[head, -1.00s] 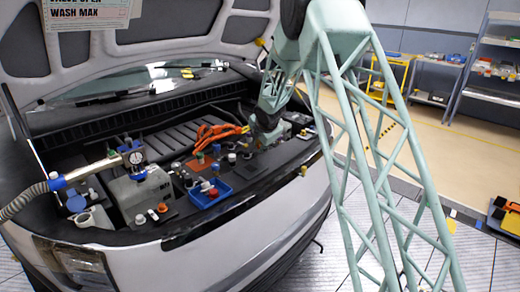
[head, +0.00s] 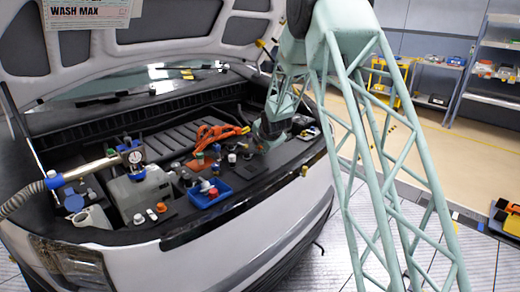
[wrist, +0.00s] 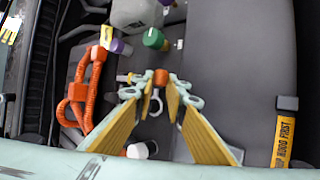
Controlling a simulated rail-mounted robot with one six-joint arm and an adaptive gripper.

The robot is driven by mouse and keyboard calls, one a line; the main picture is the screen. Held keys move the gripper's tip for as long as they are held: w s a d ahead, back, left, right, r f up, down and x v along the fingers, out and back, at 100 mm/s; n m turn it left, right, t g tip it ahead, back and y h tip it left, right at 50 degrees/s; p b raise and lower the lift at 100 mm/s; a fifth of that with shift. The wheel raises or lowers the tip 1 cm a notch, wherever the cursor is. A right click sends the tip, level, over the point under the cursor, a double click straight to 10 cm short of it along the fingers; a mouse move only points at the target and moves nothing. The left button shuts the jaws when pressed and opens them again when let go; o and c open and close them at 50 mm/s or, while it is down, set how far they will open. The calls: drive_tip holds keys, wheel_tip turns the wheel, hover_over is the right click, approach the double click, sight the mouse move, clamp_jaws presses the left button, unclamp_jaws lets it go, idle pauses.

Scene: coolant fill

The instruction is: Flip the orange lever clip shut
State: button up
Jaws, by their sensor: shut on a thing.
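In the wrist view my gripper (wrist: 159,84) reaches in from the bottom with its two yellow-padded fingers. Its fingertips close in on a small orange piece (wrist: 160,77), which looks like the orange lever clip. The piece sits between the tips, over the dark deck of the engine bay. I cannot tell the angle of the lever. In the head view my arm's end is low over the right side of the bay, and the fingertips and clip are hidden there.
Orange cables (wrist: 85,95) loop close to the left of my gripper. A green cap (wrist: 153,38) and a purple cap (wrist: 117,46) stand beyond it. A blue tray (head: 209,193) sits left of my arm. Flat dark deck (wrist: 240,60) lies clear to the right.

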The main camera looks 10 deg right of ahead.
idle(0.3)
drive_tip(key=o, duration=0.8)
drive_tip(key=shift+d, duration=0.2)
drive_tip(key=shift+o, duration=0.2)
drive_tip(key=shift+s+r, duration=0.1)
drive_tip(key=shift+r, duration=0.05)
drive_tip(key=shift+v, duration=3.9)
